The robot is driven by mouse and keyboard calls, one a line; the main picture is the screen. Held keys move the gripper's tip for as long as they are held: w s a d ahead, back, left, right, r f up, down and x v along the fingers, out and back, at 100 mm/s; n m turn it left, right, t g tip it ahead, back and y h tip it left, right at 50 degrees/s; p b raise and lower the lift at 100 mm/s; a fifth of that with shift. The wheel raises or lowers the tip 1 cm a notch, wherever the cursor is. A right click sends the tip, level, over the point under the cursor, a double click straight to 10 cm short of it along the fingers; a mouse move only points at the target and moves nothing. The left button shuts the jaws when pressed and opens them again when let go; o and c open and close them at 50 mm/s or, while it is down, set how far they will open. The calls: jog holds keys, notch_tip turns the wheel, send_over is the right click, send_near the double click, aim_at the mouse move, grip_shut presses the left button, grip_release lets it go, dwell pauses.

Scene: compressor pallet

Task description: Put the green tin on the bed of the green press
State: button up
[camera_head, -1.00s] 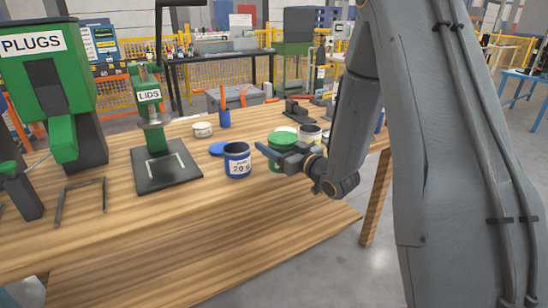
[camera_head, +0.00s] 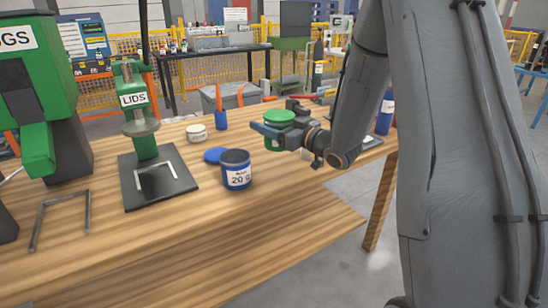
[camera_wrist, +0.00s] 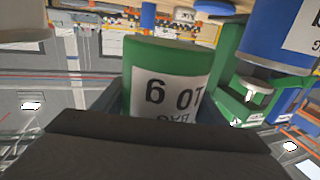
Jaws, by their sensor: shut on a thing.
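The green tin (camera_head: 279,118) is between the jaws of my gripper (camera_head: 279,133), at the middle of the head view. In the wrist view the green tin (camera_wrist: 168,65) fills the middle, upside down, with a white label. My gripper is shut on it and appears to hold it above the table. A green press marked LIDS (camera_head: 134,98) stands to the left, with a flat dark bed (camera_head: 178,186) bearing a pale U-shaped guide. A larger green machine (camera_head: 30,75), its sign partly cut off, stands further left.
An open blue tin (camera_head: 236,171) stands between the bed and my gripper, with a blue lid (camera_head: 215,155) behind it. The wooden table (camera_head: 205,235) is clear in front.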

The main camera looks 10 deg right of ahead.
jog(key=shift+f+p, duration=0.3)
jog(key=shift+f, duration=3.55)
jog(key=shift+f, duration=0.25)
jog(key=o, duration=1.1)
jog(key=shift+o, duration=0.2)
